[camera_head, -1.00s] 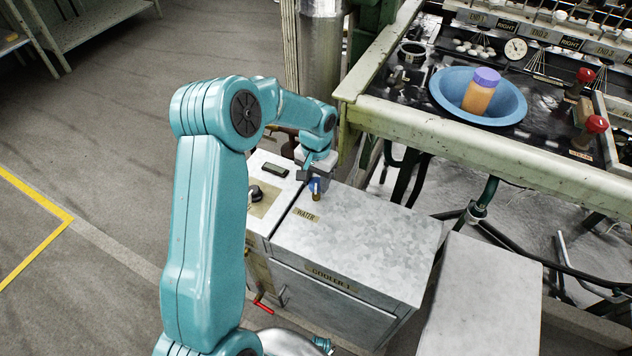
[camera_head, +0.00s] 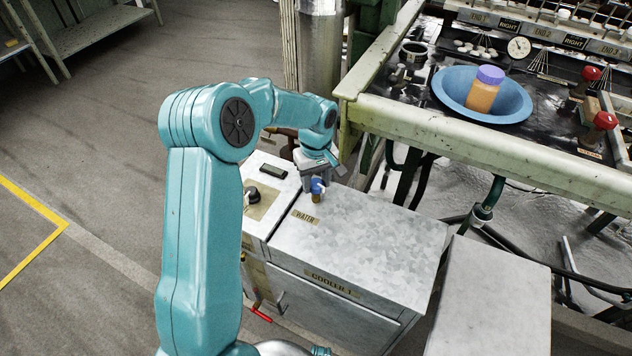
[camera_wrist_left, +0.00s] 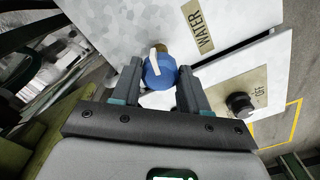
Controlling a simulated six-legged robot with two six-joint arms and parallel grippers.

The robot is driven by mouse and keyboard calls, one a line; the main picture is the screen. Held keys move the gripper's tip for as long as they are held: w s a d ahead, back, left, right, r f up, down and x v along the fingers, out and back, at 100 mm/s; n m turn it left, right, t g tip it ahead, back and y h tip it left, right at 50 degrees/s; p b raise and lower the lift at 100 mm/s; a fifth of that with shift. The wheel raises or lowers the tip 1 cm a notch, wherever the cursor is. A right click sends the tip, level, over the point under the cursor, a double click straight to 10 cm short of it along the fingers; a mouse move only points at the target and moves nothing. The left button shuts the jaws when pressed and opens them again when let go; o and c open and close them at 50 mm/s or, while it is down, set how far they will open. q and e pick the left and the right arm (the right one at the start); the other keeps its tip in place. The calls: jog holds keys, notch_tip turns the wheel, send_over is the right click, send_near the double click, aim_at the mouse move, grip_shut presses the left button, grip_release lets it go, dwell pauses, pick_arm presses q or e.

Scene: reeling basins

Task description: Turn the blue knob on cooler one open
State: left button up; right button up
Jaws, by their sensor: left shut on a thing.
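Cooler one (camera_head: 360,245) is a grey metal cabinet labelled COOLER 1, with a WATER label (camera_head: 305,217) on its top. The blue knob (camera_head: 319,185) sits on a short brass stem near the back left of that top. My left gripper (camera_head: 315,187) reaches down over it from behind. In the left wrist view the knob (camera_wrist_left: 160,72) shows between the two fingers, with a white pointer mark across it. The gripper (camera_wrist_left: 158,80) is shut on the knob. Its far sides are partly hidden by the fingers. My right gripper is not in view.
A black knob (camera_head: 252,195) on a light panel stands left of the cooler top. A green-framed bench (camera_head: 480,146) with a blue bowl (camera_head: 515,108) and an orange jar (camera_head: 484,92) rises behind right. A red handle (camera_head: 261,314) juts low at the cooler's front.

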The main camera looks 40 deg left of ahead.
aim_at(316, 182)
pick_arm(q)
jog(key=shift+n, duration=1.2)
jog(key=shift+n+b, duration=0.3)
jog(key=o, duration=1.1)
jog(key=shift+c, duration=0.2)
notch_tip(316, 182, up, 16)
jog(key=p, duration=0.3)
jog(key=shift+r, duration=0.2)
